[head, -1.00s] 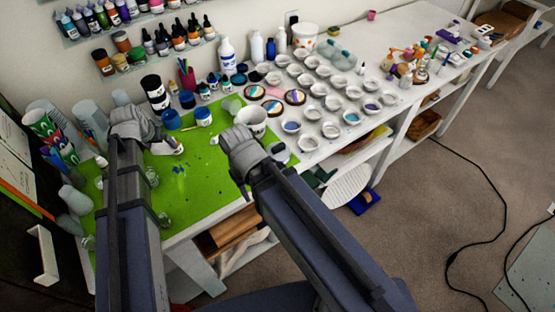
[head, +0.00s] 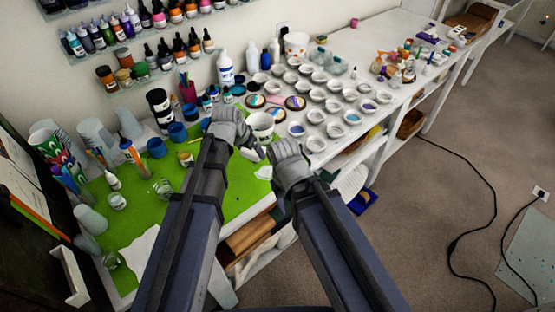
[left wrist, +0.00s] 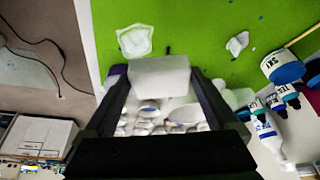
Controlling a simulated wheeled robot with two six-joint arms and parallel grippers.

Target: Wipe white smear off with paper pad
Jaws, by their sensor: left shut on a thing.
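A whitish patch with a bright outline (left wrist: 134,41) lies on the mat ahead of the pad, near the mat's edge. A smaller white piece or smear (left wrist: 237,43) lies further right; I cannot tell which is the smear. My right gripper (head: 282,152) is beside the left one; its fingers are unclear.
Several small white cups (head: 318,94) crowd the white table to the right. Paint jars (head: 178,132) and bottles (head: 225,68) stand along the back.

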